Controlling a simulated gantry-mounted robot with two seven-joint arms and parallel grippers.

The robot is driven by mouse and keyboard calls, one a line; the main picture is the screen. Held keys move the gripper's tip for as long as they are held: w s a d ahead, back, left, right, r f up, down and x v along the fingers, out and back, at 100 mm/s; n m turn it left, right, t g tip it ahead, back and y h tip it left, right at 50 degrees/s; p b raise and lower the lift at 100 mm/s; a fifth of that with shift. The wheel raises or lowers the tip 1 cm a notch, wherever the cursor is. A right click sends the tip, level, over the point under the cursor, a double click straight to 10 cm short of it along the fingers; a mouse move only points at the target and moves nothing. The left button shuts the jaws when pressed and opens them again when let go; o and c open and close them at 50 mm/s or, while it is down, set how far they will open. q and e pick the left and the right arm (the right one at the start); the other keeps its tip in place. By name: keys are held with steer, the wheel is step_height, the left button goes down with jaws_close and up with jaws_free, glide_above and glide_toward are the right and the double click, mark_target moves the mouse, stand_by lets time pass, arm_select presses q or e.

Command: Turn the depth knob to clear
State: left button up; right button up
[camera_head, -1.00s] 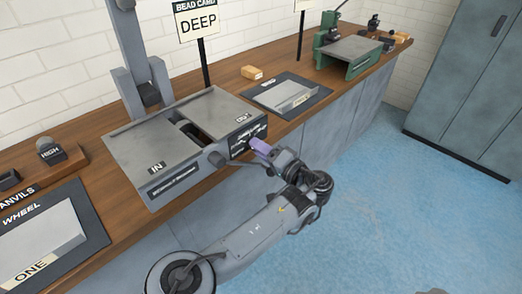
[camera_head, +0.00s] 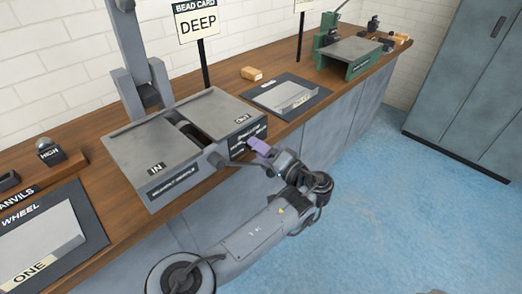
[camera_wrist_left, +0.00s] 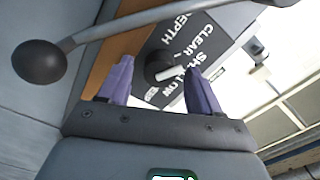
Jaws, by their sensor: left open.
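The depth knob (camera_wrist_left: 161,69) is a dark round dial with a white pointer bar, on a black plate (camera_wrist_left: 205,25) lettered DEPTH, CLEAR and SHALLOW, with a partly hidden label below. The pointer bar lies toward the SHALLOW lettering. My left gripper (camera_wrist_left: 161,84) has two purple fingers spread apart, with the knob between them in the picture; contact cannot be told. In the head view the left gripper (camera_head: 262,148) is at the front right of the grey bead machine (camera_head: 145,145), and it hides the knob there. My right gripper is not in view.
A crank arm with a black ball (camera_wrist_left: 40,62) crosses close beside the left gripper. A card reading DEEP (camera_head: 197,22) stands behind the machine. A dark mat with a metal sheet (camera_head: 290,97) lies right of it. Open floor (camera_head: 400,210) lies in front of the bench.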

arm_select(q)
steer(key=b+v, duration=0.1)
steer(key=v, duration=0.9)
steer(key=shift+s+d+b, duration=0.25)
steer(key=shift+s+b, duration=0.05)
steer(key=shift+b, duration=0.05)
